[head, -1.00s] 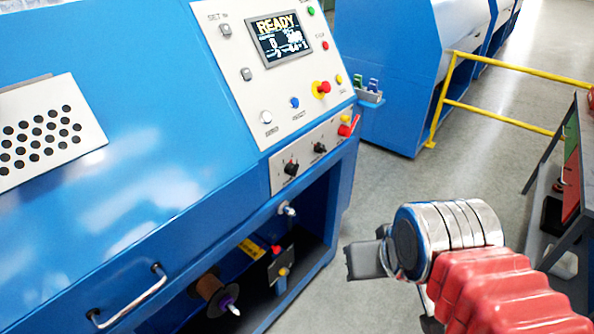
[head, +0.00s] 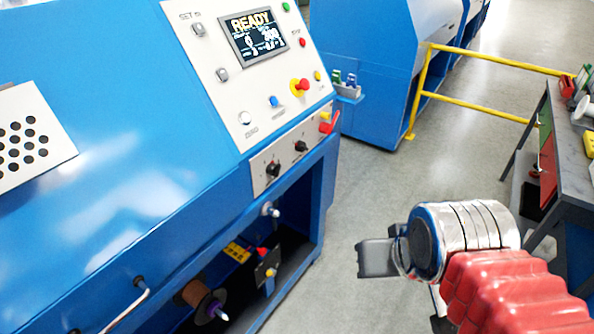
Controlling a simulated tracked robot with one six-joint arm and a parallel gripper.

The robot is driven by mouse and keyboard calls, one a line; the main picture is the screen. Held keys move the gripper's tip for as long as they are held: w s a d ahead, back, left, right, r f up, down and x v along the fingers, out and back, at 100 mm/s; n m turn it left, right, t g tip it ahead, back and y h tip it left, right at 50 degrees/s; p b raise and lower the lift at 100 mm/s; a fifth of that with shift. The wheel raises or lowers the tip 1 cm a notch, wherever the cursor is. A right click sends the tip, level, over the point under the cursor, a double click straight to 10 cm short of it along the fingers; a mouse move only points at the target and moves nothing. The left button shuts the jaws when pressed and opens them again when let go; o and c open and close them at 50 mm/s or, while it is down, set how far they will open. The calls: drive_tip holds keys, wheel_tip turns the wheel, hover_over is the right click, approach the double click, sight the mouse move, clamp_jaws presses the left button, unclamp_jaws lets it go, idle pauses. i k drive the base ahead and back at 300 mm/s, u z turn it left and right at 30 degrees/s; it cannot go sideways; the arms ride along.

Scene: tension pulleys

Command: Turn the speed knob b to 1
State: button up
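Two black knobs sit on the lower grey strip of the blue machine's panel: a left knob (head: 273,169) and a right knob (head: 301,146). Their labels are too small to read, so I cannot tell which is speed knob b or where each points. A display (head: 254,36) above them reads READY. My gripper (head: 376,257) is at the lower right, in front of and apart from the panel, over the floor. Its dark fingers point left toward the machine. I cannot tell whether they are apart, and nothing shows in them.
A red lever (head: 329,123) sticks out at the strip's right end, and a red stop button (head: 301,86) is above. A metal handle (head: 125,310) juts out lower left. A yellow railing (head: 470,104) and a workbench (head: 562,150) stand right. Open floor lies between.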

sight(273, 170)
drive_tip(key=z, duration=0.3)
drive_tip(key=k, duration=0.65)
drive_tip(key=u, duration=1.35)
drive_tip(key=i, duration=1)
drive_tip(key=u, duration=0.05)
